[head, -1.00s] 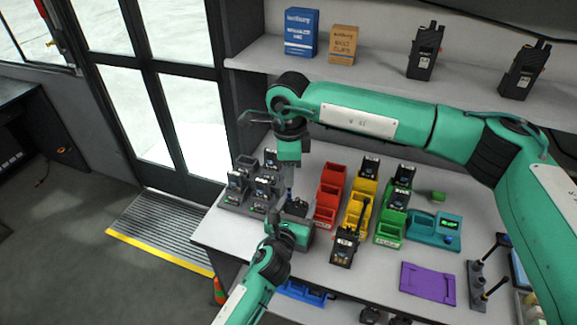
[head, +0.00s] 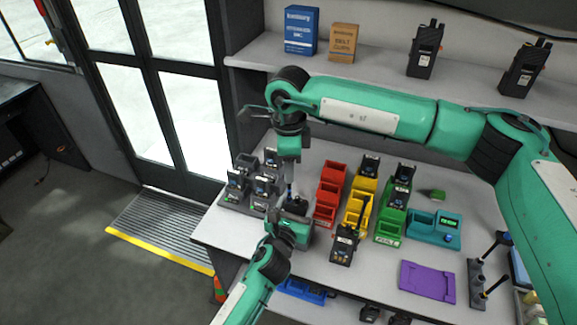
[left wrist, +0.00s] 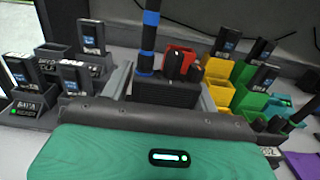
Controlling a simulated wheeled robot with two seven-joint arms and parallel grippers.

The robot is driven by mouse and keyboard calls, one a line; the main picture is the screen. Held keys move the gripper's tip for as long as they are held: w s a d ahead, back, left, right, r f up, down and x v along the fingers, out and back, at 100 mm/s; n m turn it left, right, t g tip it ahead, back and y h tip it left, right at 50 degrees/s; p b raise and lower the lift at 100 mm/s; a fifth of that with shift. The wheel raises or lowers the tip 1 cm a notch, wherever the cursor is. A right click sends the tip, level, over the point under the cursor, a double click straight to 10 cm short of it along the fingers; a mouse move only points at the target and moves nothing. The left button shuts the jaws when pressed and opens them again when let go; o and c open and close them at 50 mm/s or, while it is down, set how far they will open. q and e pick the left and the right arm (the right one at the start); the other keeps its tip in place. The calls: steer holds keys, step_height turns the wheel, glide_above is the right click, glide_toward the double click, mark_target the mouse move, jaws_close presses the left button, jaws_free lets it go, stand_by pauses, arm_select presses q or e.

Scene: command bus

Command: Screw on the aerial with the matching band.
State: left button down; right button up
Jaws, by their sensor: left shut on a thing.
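The held radio (head: 297,205) is dark and stands upright over the left part of the table. My left gripper (head: 292,218) is shut on it; in the left wrist view the radio's ribbed black body (left wrist: 165,92) sits between the two fingers. A black aerial (left wrist: 150,38) with blue bands rises upright at the left of the radio's top, its lower end at the radio. Whether it is fully seated I cannot tell. My right gripper (head: 290,176) points down directly above the radio, around the aerial's upper part; its fingers are too small to read.
Grey chargers (head: 240,190) with radios stand left of the held radio. Red bins (head: 328,190), yellow bins (head: 355,207) and green bins (head: 388,228) stand to the right. Another radio (head: 344,247) with an aerial stands in front of them. A purple mat (head: 428,281) and an aerial rack (head: 476,283) lie farther right.

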arm_select(q)
steer(key=shift+d, duration=0.1)
arm_select(e)
step_height(320, 180, up, 11)
steer(key=shift+r, duration=0.15)
arm_select(q)
steer(key=c, duration=0.7)
jaws_free()
steer(key=shift+c, duration=0.2)
steer(key=o, duration=0.4)
steer(key=shift+o, duration=0.2)
steer(key=shift+s, duration=0.3)
steer(key=b+v, duration=0.2)
steer(key=v, duration=1.1)
arm_select(e)
step_height(320, 180, down, 2)
steer(key=shift+f, duration=0.25)
arm_select(q)
steer(key=shift+s, duration=0.1)
